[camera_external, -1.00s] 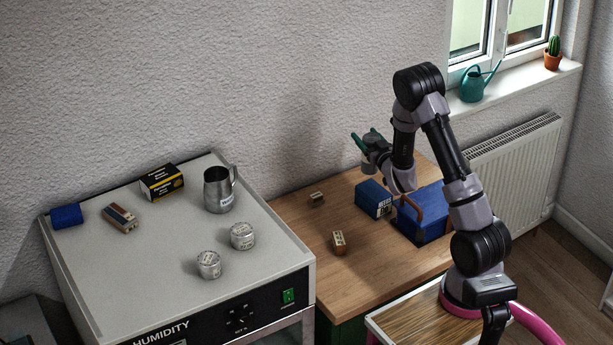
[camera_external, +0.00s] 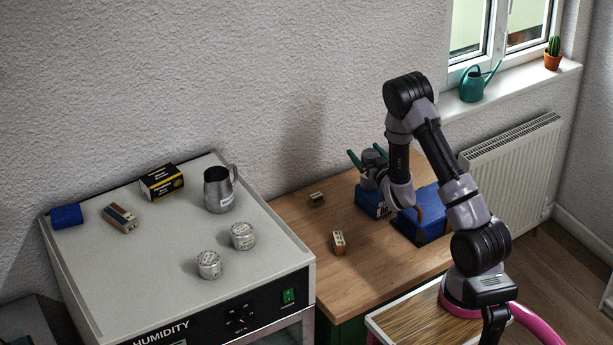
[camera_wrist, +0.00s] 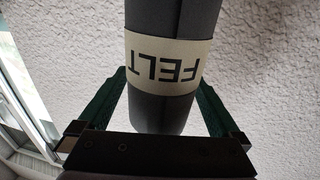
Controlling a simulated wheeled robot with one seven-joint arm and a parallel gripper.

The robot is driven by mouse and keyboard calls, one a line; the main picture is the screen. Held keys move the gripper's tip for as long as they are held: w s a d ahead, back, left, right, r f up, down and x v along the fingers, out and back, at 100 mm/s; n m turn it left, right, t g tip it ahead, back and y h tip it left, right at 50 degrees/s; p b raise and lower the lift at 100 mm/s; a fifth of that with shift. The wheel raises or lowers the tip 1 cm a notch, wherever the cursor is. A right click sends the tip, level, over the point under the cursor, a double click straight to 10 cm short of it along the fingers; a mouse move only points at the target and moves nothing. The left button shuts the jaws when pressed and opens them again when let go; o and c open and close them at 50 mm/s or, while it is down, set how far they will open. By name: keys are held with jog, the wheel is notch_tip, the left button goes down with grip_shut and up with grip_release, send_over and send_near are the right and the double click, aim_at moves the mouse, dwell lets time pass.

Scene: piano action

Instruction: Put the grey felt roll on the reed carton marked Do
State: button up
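The grey felt roll (camera_wrist: 172,22), dark grey with a cream FELT band, stands between my two green fingertips in the wrist view, touching both. My gripper (camera_external: 368,159) is shut on it and reaches level over the wooden bench. A blue carton (camera_external: 366,202) with a pale label stands on the bench directly below my gripper, partly hidden by my arm. Its marking is too small to read. The roll is upright over this carton in the outside view; I cannot tell whether its bottom touches the top.
A larger blue box (camera_external: 430,228) lies right of the carton, partly behind my arm. Small wooden blocks (camera_external: 338,243) (camera_external: 317,199) stand on the bench, left. The humidity cabinet (camera_external: 150,262) holds a blue roll, boxes, a metal jug and tins. The bench's front left is clear.

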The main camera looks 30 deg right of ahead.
jog(key=shift+r, duration=0.15)
jog(key=s+a, duration=0.1)
jog(key=s, duration=0.6)
notch_tip(320, 180, up, 17)
jog(key=s+m+g, duration=0.2)
jog(key=m+g, duration=0.2)
jog(key=m, duration=0.1)
jog(key=s+a+r+n+g+y, duration=0.1)
jog(key=s+a+r+g, duration=0.1)
jog(key=s, duration=0.7)
jog(key=s+a+r+n+g+y, duration=0.1)
jog(key=s+a+r, duration=0.3)
jog(key=s, duration=0.6)
jog(key=s+a+r+g+y, duration=0.2)
jog(key=s+a, duration=0.3)
jog(key=s, duration=0.4)
jog(key=shift+s+r+n+g+y, duration=0.2)
jog(key=shift+r+n+g+y, duration=0.2)
jog(key=shift+r+g, duration=0.35)
